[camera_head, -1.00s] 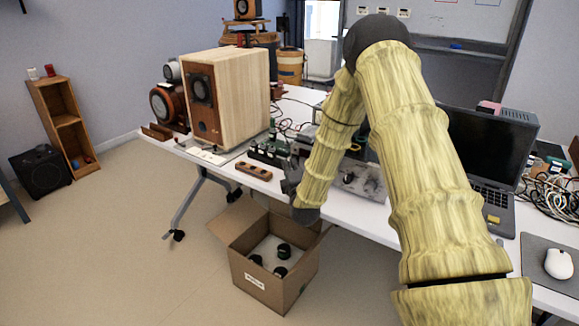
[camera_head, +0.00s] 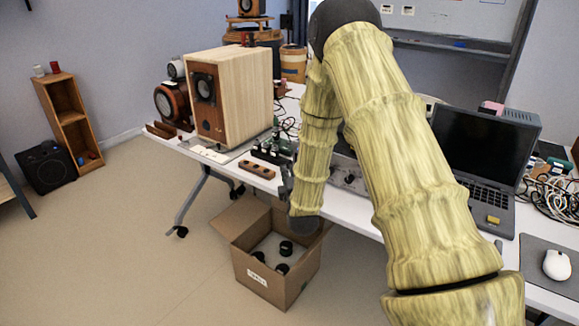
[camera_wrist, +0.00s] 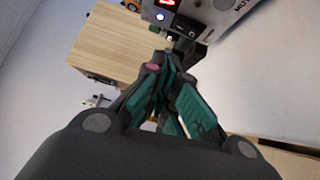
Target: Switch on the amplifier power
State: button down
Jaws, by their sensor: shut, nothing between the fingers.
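A grey unit (camera_wrist: 217,14) with a red lit display and a bluish-white light is at the top of the wrist view; I cannot tell for sure if it is the amplifier. My gripper (camera_wrist: 172,72), with dark and teal fingers, is shut and empty, pointing toward this unit's lower edge. I cannot tell whether the tips touch it. In the head view my gripper (camera_head: 286,178) is at the table's front edge, mostly hidden by my arm. A grey device with knobs (camera_head: 347,178) shows partly behind my arm.
A wooden speaker (camera_head: 245,95) stands on the white table (camera_head: 225,172), left of my arm. A wooden block with holes (camera_head: 256,169) lies near the front edge. A laptop (camera_head: 485,150) is at right. An open cardboard box (camera_head: 265,280) stands on the floor below.

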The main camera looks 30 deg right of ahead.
jog(key=v, duration=0.6)
jog(key=shift+s+a+r, duration=0.2)
jog(key=shift+s+r, duration=0.05)
jog(key=shift+r, duration=0.25)
